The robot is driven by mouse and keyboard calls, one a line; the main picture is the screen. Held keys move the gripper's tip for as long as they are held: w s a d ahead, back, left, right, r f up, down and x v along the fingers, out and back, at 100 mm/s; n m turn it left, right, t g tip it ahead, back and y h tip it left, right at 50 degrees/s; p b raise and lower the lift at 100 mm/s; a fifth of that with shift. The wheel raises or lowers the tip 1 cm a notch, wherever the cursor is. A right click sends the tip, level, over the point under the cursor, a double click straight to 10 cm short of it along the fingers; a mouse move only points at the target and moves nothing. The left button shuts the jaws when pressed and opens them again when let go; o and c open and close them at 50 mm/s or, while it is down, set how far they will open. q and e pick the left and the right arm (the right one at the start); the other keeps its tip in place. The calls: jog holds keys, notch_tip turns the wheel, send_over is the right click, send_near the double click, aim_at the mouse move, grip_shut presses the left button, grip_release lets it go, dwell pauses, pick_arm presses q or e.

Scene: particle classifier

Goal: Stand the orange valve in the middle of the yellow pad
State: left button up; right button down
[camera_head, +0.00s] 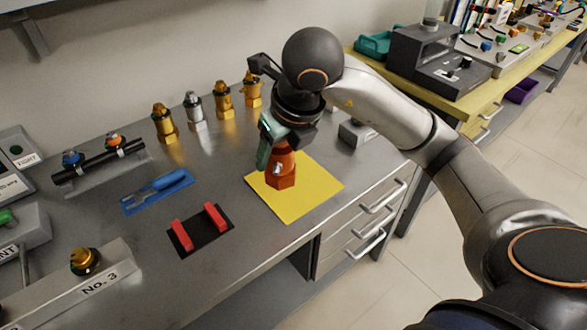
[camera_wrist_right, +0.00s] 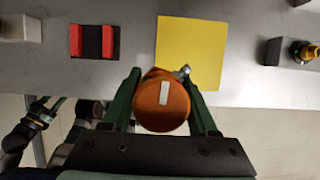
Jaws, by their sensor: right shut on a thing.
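The orange valve (camera_head: 284,170) is upright in my right gripper (camera_head: 275,150), over the yellow pad (camera_head: 308,194). In the head view its base shows against the left part of the pad. I cannot tell whether the base touches the pad. In the right wrist view, the valve's round orange end (camera_wrist_right: 160,108) sits between the two green fingers of my right gripper (camera_wrist_right: 162,85), with the yellow pad (camera_wrist_right: 192,45) beyond it and to the right. My left gripper is not in the head view. Parts of my left arm (camera_wrist_right: 22,135) show in the wrist view, fingers unclear.
A black holder with red blocks (camera_head: 201,230) and a blue mat with a blue-handled tool (camera_head: 157,189) lie left of the pad. Several brass and silver valves (camera_head: 195,110) stand behind. A grey block (camera_head: 355,133) stands behind the pad. The drawer edge is close in front.

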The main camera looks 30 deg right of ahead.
jog(key=w+d+f, duration=0.3)
jog(key=w+d+f+b, duration=0.1)
jog(key=w+d+f, duration=0.2)
jog(key=f, duration=0.1)
jog(key=shift+w+d+f, duration=0.2)
jog(key=shift+d+f, duration=0.05)
jog(key=shift+d, duration=0.15)
jog(key=shift+w+d+f, duration=0.1)
jog(key=shift+f, duration=0.55)
jog(key=shift+w+d+f, duration=0.1)
jog(key=shift+f, duration=1)
pick_arm(q)
jog(key=shift+d+f, duration=0.1)
jog(key=shift+f, duration=0.3)
